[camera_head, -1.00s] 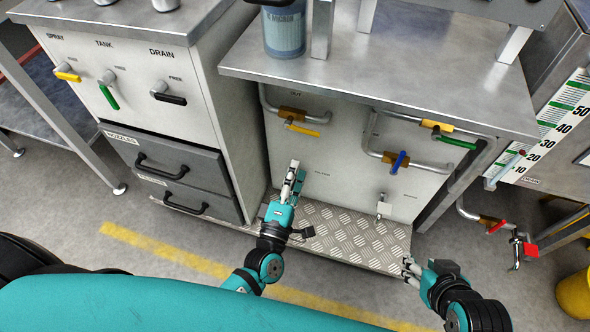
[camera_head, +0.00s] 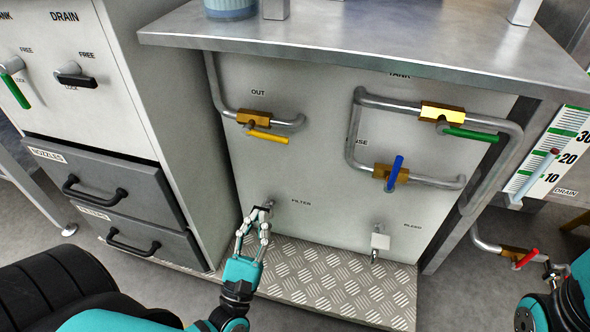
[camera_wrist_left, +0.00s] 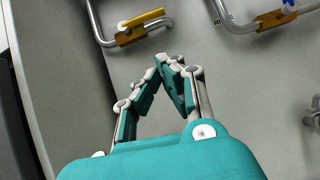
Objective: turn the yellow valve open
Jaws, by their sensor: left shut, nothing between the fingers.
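The yellow valve has a brass body (camera_head: 254,117) and a yellow lever (camera_head: 267,138) on the pipe under the OUT label. The lever runs roughly along the pipe. It also shows at the top of the left wrist view (camera_wrist_left: 143,21). My left gripper (camera_head: 257,216) is low in front of the panel, below the yellow valve, near the FILTER label. Its fingertips meet with nothing between them, apart from the lever; the wrist view shows this too (camera_wrist_left: 170,62).
A blue-lever valve (camera_head: 395,173) and a green-lever valve (camera_head: 468,133) are on pipes to the right. A metal tabletop (camera_head: 360,45) overhangs the panel. A drawer cabinet (camera_head: 110,200) stands left; a tread-plate step (camera_head: 330,280) lies below. A red lever (camera_head: 526,259) is far right.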

